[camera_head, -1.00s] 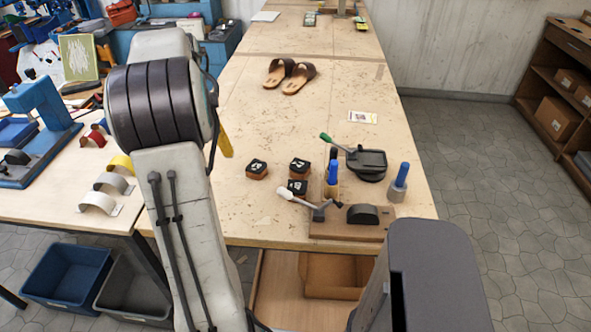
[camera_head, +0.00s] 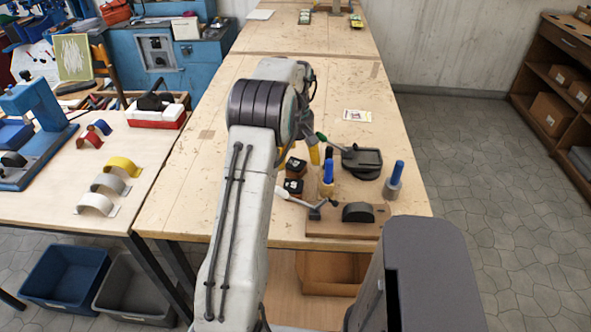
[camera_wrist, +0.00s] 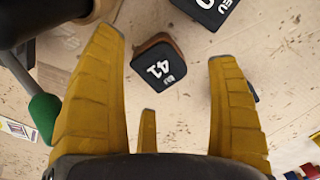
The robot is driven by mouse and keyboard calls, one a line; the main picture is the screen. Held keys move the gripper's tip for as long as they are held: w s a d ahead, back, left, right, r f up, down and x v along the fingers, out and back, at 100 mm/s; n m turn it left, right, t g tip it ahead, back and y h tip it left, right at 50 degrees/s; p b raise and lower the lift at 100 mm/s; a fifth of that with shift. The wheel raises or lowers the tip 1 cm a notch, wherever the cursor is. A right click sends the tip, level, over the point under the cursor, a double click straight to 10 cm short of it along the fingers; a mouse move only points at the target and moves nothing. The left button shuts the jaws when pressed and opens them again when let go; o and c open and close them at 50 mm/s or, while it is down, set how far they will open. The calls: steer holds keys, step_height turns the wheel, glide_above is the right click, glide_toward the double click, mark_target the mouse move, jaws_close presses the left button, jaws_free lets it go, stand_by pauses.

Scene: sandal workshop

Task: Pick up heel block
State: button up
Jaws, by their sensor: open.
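Heel blocks with dark tops, white markings and brown sides stand on the workbench. Two show in the camera_head view, a rear one (camera_head: 296,165) and a front one (camera_head: 293,186), just right of my arm. In the camera_wrist view, a block marked 41 (camera_wrist: 158,66) lies in the gap between my yellow fingers, touching neither. A second block (camera_wrist: 207,8) is cut off by the top edge. My gripper (camera_wrist: 170,50) is open and empty. In the camera_head view its yellow fingers (camera_head: 314,155) are partly hidden behind my arm.
A green-handled lever tool (camera_head: 364,162), blue-handled tools (camera_head: 396,174) and a wooden fixture board (camera_head: 340,224) stand right of the blocks. The green knob (camera_wrist: 43,110) is close beside my left finger in the camera_wrist view. The workbench's (camera_head: 190,170) left part is clear.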

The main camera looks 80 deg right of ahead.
mark_target(295, 164)
steer(key=shift+w+d+f+p, duration=0.1)
steer(key=shift+f+p, duration=0.3)
steer(key=shift+f, duration=1.8)
steer(key=shift+c, duration=0.4)
steer(key=c, duration=1.1)
steer(key=shift+r, duration=0.15)
steer(key=shift+c, duration=0.2)
